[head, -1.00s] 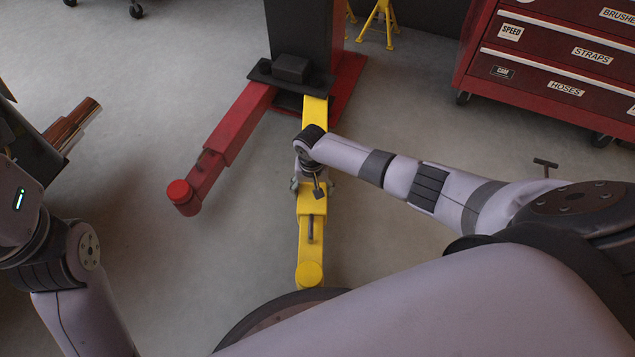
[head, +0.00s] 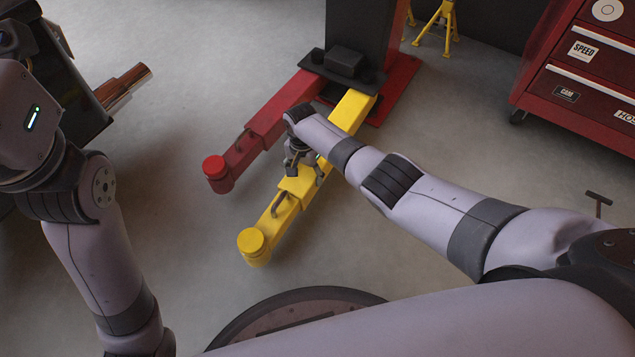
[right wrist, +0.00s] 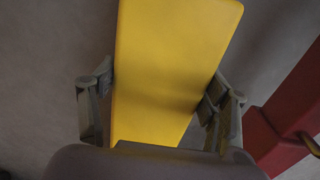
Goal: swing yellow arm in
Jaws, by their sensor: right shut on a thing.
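The yellow arm (head: 284,205) of the lift slants from the lift post's base down to the left, ending in a round yellow pad (head: 254,243). The red arm (head: 262,127) runs beside it on the left, with a gap between their pads. My right gripper (head: 304,174) is shut on the yellow arm about halfway along, its fingers on both sides. In the right wrist view the yellow arm (right wrist: 165,75) fills the middle between the two fingers, and the red arm (right wrist: 283,130) shows at the right. My left gripper is out of the picture; only my left arm shows.
The dark lift post (head: 362,35) stands on a red base at the top. A red tool cabinet (head: 570,75) stands at the right, and a yellow stand (head: 440,25) behind. A dark machine with a copper pipe (head: 122,88) is at the left. The floor left of the arms is clear.

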